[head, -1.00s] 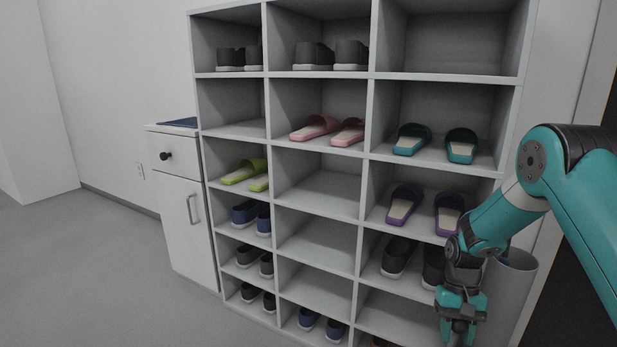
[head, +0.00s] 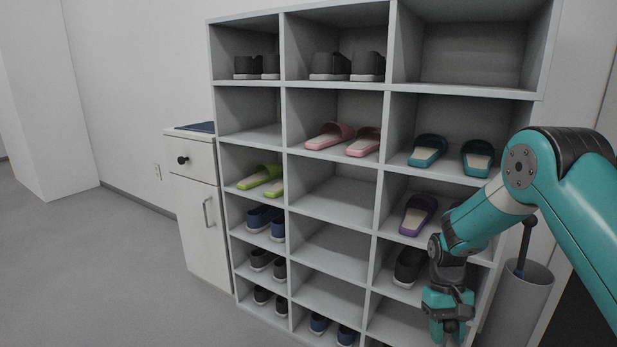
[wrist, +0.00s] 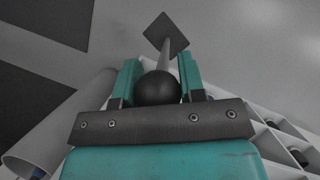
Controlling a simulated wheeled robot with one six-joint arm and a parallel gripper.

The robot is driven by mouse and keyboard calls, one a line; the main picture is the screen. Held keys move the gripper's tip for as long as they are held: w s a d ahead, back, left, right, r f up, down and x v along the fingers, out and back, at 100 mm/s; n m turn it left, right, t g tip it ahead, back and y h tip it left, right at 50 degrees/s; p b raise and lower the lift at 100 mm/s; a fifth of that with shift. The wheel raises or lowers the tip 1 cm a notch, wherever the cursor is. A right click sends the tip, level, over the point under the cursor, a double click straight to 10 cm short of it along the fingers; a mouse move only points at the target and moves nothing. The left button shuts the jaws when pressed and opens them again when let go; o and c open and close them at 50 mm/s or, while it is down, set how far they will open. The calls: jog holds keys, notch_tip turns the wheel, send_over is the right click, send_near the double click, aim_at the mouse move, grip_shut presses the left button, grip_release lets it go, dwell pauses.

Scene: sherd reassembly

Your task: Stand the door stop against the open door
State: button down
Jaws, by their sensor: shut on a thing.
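My gripper (head: 449,338) hangs low at the right of the head view, in front of the shoe rack; its tips are close to the bottom edge of the picture. In the wrist view my gripper (wrist: 160,80) is shut on the door stop (wrist: 158,88). The door stop has a black ball at the near end, a thin grey rod and a dark square plate at the far end, over grey floor. In the head view I cannot make out the door stop. No open door can be clearly identified in either view.
The shoe rack (head: 388,90) with shoes and slippers fills the middle. A grey cylindrical bin (head: 517,305) with a dark-handled item stands right of it, behind my arm. A white cabinet (head: 195,215) stands left. Open floor (head: 100,270) lies at the left.

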jog(key=s+r+p, duration=0.2)
jog(key=r+p, duration=1.4)
jog(key=r, duration=0.1)
jog(key=s+r+p, duration=0.2)
jog(key=r+p, duration=1.4)
jog(key=r, duration=0.2)
jog(key=s+x, duration=0.1)
jog(key=x, duration=0.5)
jog(key=shift+s, duration=0.25)
